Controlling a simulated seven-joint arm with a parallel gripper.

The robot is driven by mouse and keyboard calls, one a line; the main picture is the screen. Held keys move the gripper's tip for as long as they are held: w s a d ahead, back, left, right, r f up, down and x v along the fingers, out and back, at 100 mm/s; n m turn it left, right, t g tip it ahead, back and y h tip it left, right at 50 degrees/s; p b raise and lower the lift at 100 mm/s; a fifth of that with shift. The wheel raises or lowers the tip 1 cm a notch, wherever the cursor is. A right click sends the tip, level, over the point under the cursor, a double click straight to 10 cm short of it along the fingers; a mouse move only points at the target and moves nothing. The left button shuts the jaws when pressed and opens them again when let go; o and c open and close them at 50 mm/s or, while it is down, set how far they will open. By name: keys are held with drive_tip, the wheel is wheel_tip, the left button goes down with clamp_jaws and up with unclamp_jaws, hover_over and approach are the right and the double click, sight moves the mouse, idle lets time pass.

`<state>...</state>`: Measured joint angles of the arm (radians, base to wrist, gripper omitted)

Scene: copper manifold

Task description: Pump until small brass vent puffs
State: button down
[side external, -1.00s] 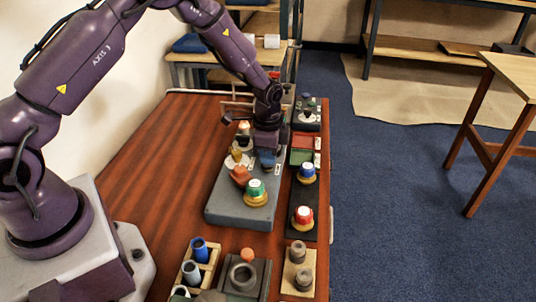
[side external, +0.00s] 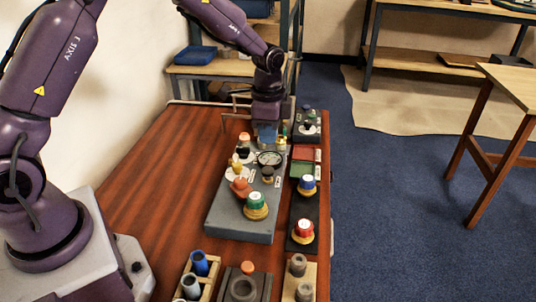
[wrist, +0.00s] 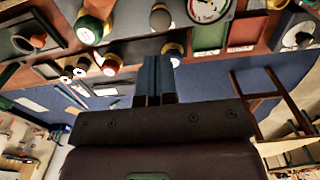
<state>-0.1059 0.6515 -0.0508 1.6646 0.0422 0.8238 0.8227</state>
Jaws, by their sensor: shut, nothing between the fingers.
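A grey panel (side external: 238,222) on the wooden table carries several controls. It has a round dial gauge (side external: 270,158), a dark grey knob (side external: 268,175), an orange-red part (side external: 240,187) and a green-topped brass knob (side external: 256,206). My gripper (side external: 267,140) is shut and empty, above the far end of the panel behind the gauge. In the wrist view its blue fingers (wrist: 153,85) are together, and the gauge (wrist: 208,8) shows above them. I cannot tell which part is the small brass vent, and no puff shows.
Racks with tubes and rings (side external: 200,262) stand at the near edge. The table's left side (side external: 170,180) is clear.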

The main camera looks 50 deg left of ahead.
wheel_tip(320, 180, up, 4)
hover_over(268, 169)
drive_tip(key=shift+r, duration=0.1)
idle(1.2)
drive_tip(key=shift+s+r, duration=0.1)
drive_tip(key=shift+r, duration=0.8)
wheel_tip(268, 169, down, 14)
